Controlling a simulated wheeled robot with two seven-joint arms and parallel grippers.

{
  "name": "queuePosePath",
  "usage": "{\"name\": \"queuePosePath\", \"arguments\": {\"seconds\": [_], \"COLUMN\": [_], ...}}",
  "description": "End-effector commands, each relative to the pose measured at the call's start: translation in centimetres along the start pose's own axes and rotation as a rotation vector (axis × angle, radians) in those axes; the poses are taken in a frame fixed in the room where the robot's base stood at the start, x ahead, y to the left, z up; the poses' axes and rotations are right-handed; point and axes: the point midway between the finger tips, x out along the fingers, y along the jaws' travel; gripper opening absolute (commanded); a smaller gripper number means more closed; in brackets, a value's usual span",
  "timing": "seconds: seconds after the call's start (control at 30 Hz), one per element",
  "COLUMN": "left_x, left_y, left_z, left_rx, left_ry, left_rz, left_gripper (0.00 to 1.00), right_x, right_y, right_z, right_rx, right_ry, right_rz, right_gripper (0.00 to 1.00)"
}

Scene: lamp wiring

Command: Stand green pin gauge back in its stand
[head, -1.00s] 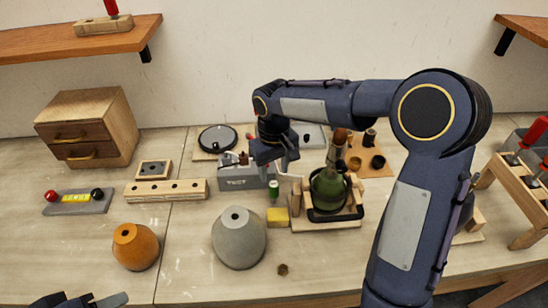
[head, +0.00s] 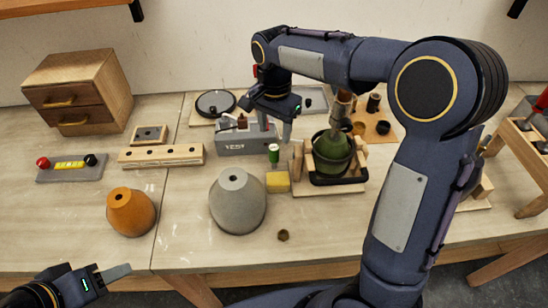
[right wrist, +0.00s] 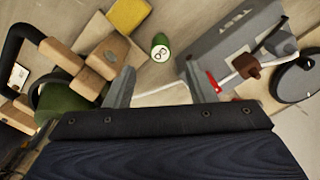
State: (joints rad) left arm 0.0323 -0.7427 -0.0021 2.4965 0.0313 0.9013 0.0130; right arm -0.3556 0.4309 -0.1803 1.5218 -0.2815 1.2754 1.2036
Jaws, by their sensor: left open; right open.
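A small green cylinder with a pale top, likely the green pin gauge (head: 273,155), is on the table beside a yellow block. In the right wrist view the pin (right wrist: 160,47) shows a white marked end and lies beyond the fingers, apart from them. A long wooden block with several holes (head: 162,156) may be its stand; I cannot tell for sure. My left gripper (head: 90,282) is open at the lower left, far from the pin.
A green lamp body (head: 331,152) sits in a wooden cradle right of the yellow block (head: 277,182). The TEST box (head: 245,143) stands behind the pin. Grey (head: 237,202) and orange (head: 131,211) cones stand in front. Table room is free around the cones.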

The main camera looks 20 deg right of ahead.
Motion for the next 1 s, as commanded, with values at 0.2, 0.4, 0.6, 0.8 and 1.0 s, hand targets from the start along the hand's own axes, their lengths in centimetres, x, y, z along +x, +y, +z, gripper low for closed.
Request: {"name": "queuePosePath", "arguments": {"seconds": [0.2,0.4,0.6,0.8,1.0], "left_x": [0.1,-0.1,-0.5,-0.5,-0.5], "left_y": [-0.1,0.0,0.2,0.2,0.2], "left_z": [0.1,-0.1,-0.2,-0.2,-0.2], "left_rx": [0.000,0.000,0.000,0.000,0.000], "left_ry": [0.000,0.000,0.000,0.000,0.000], "left_rz": [0.000,0.000,0.000,0.000,0.000], "left_gripper": [0.50,0.50,0.50,0.50,0.50], "right_x": [1.4,3.7,6.7,8.0,8.0], "right_y": [0.0,0.1,0.0,-0.1,-0.1], "right_z": [0.0,0.1,0.2,0.2,0.2], "right_rx": [0.071,0.069,0.068,0.067,0.067], "right_ry": [-0.001,-0.001,-0.002,-0.001,0.000], "right_rz": [0.002,0.003,0.003,-0.001,-0.001], "right_gripper": [0.50,0.50,0.50,0.50,0.46]}}
